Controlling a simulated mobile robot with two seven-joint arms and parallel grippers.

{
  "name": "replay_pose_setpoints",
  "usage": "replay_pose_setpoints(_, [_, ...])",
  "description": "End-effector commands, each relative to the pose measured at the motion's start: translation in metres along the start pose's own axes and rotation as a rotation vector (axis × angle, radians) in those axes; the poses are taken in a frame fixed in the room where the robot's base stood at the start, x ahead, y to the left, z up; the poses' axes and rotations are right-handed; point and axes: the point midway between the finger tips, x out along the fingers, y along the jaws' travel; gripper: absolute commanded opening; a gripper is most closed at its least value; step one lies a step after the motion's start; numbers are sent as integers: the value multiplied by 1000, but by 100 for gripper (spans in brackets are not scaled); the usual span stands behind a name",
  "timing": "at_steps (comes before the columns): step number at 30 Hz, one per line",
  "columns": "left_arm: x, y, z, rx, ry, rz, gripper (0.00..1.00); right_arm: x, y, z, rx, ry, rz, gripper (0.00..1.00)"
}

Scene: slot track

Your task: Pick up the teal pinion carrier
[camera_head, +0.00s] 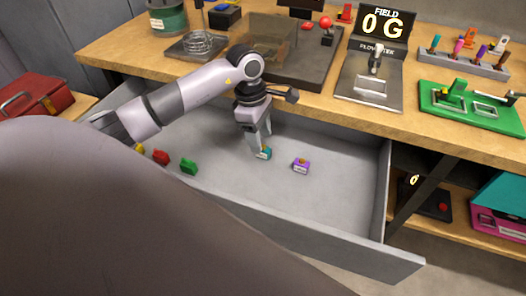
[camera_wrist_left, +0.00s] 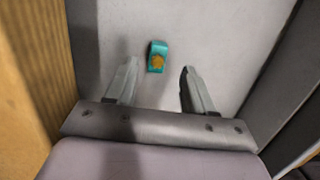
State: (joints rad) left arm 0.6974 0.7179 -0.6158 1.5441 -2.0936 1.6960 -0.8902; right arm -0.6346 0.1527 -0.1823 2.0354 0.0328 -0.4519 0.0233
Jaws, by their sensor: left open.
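The teal pinion carrier (camera_head: 264,153) lies on the floor of the open grey drawer, and part of it is hidden behind a finger in the head view. In the left wrist view the teal carrier (camera_wrist_left: 157,56) has an orange-yellow part on it and sits just beyond the fingertips, roughly between their lines. My left gripper (camera_head: 260,145) points down into the drawer above the carrier. In the left wrist view my left gripper (camera_wrist_left: 159,68) is open with nothing between its fingers. My right gripper does not show.
A purple carrier (camera_head: 301,166) lies right of the teal one. Green (camera_head: 188,166), red (camera_head: 160,157) and yellow (camera_head: 139,148) carriers lie to the left. The drawer's right wall (camera_head: 378,195) and the workbench edge (camera_head: 330,110) bound the space. Bare drawer floor lies in front.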

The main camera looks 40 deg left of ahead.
Motion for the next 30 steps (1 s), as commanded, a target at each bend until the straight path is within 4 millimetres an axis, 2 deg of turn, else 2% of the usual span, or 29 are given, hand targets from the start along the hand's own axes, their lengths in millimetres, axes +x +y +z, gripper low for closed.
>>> replay_pose_setpoints(3, [20, 1, -1, -2, -1, -6, 53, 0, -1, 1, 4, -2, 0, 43])
replay_pose_setpoints(7, [38, 2, -2, 0, -1, -4, 53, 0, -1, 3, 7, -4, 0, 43])
replay_pose_setpoints(11, [46, 3, -2, -1, -1, -2, 53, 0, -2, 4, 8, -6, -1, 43])
replay_pose_setpoints(17, [46, 3, -2, 0, 0, -1, 53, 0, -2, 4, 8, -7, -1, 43])
replay_pose_setpoints(22, [45, 3, -2, 0, 0, -1, 1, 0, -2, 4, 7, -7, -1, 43])
replay_pose_setpoints(30, [45, 3, -2, 0, -1, -1, 0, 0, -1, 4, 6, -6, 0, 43])
